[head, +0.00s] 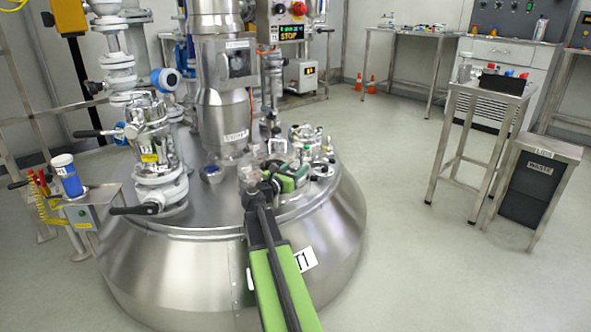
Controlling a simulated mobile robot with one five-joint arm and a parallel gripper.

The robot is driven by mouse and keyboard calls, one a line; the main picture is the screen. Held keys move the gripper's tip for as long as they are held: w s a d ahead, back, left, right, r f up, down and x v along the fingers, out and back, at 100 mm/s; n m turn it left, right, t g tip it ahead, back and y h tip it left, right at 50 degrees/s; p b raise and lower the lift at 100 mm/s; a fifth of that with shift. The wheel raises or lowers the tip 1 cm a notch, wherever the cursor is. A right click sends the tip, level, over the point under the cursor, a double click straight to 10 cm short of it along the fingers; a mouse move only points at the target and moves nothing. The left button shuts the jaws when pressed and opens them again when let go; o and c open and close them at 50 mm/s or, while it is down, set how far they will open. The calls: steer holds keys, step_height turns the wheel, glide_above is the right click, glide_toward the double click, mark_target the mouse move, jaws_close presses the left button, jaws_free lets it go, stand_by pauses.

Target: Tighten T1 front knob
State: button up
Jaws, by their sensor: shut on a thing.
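The steel reactor vessel T1 (185,262) fills the middle of the head view, with a white T1 label (305,260) on its front slope. My green and black arm reaches up over that slope to the lid. My gripper (277,166) is at a fitting on the front part of the lid and is shut on a knob there. The fingers and my wrist hide most of that knob, so its turn position cannot be seen. A round fitting with small knobs (310,150) stands just behind and right of my gripper.
A valve with black handles (152,150) and a tall steel column (222,110) rise from the lid, left of my gripper. A blue cup (68,177) stands far left. A side table (490,85) and a waste bin (530,185) stand right. The floor between is clear.

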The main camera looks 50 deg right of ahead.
steer(key=m+g, duration=0.1)
steer(key=g, duration=0.1)
steer(key=m+g, duration=0.3)
steer(key=g, duration=0.2)
steer(key=shift+w+d+r, duration=0.1)
steer(key=shift+w, duration=0.15)
steer(key=shift+s+m+g+y, duration=0.2)
steer(key=shift+m+g+y, duration=0.3)
steer(key=shift+m+g, duration=1.2)
steer(key=shift+g, duration=0.4)
steer(key=o, duration=1.4)
steer(key=shift+s, duration=0.1)
steer(key=shift+c, duration=0.2)
steer(key=v, duration=0.7)
steer(key=shift+a+r, duration=0.1)
steer(key=shift+a, duration=0.2)
steer(key=shift+w+a, duration=0.35)
steer(key=shift+w, duration=0.05)
